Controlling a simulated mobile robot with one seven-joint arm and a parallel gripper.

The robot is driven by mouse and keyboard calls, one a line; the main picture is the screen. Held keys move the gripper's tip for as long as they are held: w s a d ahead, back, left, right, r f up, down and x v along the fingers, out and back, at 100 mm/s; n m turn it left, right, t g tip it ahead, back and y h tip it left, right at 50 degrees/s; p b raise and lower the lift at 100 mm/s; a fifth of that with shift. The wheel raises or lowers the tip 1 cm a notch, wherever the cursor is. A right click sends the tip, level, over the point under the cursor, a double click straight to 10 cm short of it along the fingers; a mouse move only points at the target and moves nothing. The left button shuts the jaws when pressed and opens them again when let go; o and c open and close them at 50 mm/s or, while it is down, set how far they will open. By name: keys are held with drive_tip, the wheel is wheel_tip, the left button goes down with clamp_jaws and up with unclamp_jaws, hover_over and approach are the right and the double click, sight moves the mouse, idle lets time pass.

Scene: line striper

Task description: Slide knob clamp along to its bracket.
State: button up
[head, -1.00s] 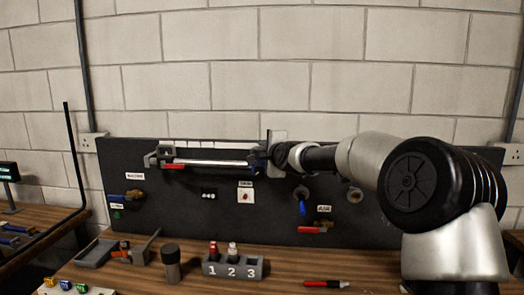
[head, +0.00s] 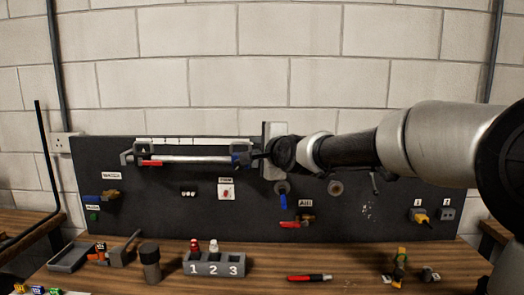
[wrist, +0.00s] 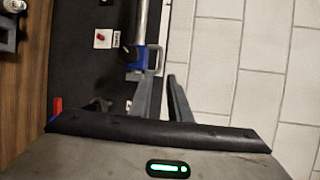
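A silver rail (head: 195,159) runs level along the top of the black panel, between a grey bracket (head: 127,158) at its left end and a blue clamp (head: 240,159) at its right end. A red piece (head: 152,163) sits by the left end. In the wrist view the blue clamp (wrist: 132,54) has a dark knob and stands around the rail, with a grey bracket (wrist: 155,60) beside it. My gripper (head: 259,155) is just right of the clamp. In the wrist view its fingers (wrist: 158,80) are apart, tips close to the grey bracket. Whether they touch it, I cannot tell.
The black panel (head: 150,215) carries valves, including a blue handle (head: 283,201) and a red handle (head: 290,224) below my arm. A numbered holder (head: 215,264), a dark cylinder (head: 150,262) and a red pen (head: 308,278) are on the bench below.

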drive_tip(key=shift+p+v, duration=0.5)
drive_tip(key=shift+v, duration=1.7)
